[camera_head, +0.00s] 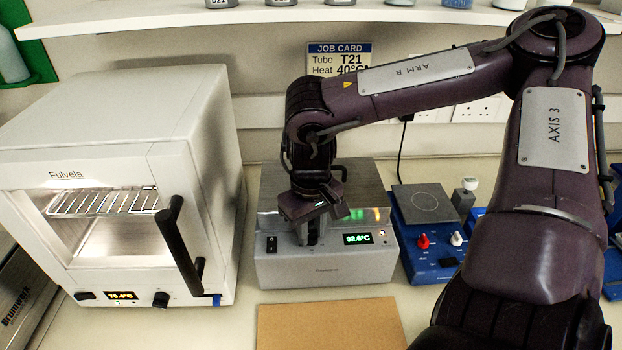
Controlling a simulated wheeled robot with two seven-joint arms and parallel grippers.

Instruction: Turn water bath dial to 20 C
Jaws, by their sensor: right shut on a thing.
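The water bath (325,272) is a grey metal box in the middle of the bench. Its lit green display (358,239) reads about 32.6°C. My right gripper (308,236) reaches down from above to the front of the bath, left of the display. It is shut on the dial there, and the gripper hides the dial, so its pointer and scale cannot be read. My left gripper is not in view.
A white oven (125,170) with a black door handle (180,245) stands at left. A blue hotplate stirrer (425,250) with red and white knobs stands close at right. A brown mat (330,325) lies in front. A job card (338,58) hangs behind.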

